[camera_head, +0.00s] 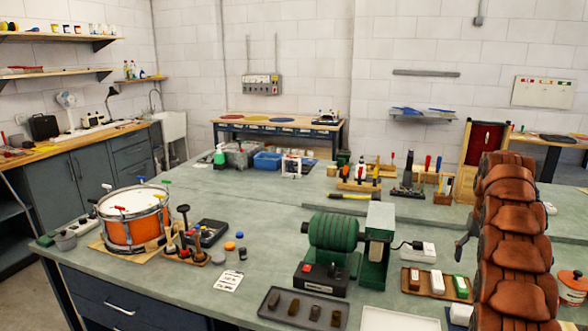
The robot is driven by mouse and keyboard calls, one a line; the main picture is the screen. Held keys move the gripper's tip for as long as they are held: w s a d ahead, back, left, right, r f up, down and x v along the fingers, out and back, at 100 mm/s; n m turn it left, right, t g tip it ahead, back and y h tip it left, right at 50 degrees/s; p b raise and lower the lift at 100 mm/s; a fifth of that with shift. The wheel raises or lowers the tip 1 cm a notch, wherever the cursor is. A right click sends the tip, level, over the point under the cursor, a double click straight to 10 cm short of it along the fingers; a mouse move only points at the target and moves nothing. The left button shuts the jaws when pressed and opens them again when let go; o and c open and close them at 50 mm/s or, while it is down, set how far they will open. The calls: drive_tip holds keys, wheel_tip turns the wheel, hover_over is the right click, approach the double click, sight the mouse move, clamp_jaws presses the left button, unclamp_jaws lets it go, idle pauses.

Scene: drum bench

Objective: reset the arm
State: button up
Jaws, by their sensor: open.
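My gripper does not show clearly in the head view, and I cannot make out its fingers. The grey-green bench (190,268) fills the foreground. An orange drum (134,222) stands upright at its left, with coloured-handled pieces around its rim. A green bench machine (335,240) with a ribbed drum stands near the middle front.
A tall brown segmented column (513,245) rises at the right front and hides part of the bench. A dark tray (303,308) of small blocks lies at the front.

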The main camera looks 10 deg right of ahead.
drive_tip(key=s+a+r+n, duration=0.1)
drive_tip(key=s+a+r, duration=0.15)
drive_tip(key=a, duration=0.65)
drive_tip(key=s+a+r+g, duration=0.15)
drive_tip(key=s+a, duration=0.25)
drive_tip(key=a, duration=0.5)
drive_tip(key=s+a+r+n+t, duration=0.1)
drive_tip(key=s+a+r, duration=0.2)
drive_tip(key=a, duration=0.7)
drive_tip(key=s+a+f+n, duration=0.1)
drive_tip(key=s+a+f, duration=0.1)
drive_tip(key=s+a, duration=0.3)
drive_tip(key=s+a+f+n+g, duration=0.1)
drive_tip(key=s+a+f, duration=0.2)
drive_tip(key=s, duration=0.9)
drive_tip(key=s+a+f+n, duration=0.1)
drive_tip(key=s+a+f, duration=0.1)
drive_tip(key=s+a, duration=0.6)
drive_tip(key=shift+s+f+n, duration=0.3)
drive_tip(key=shift+s+f, duration=0.1)
drive_tip(key=shift+s, duration=0.45)
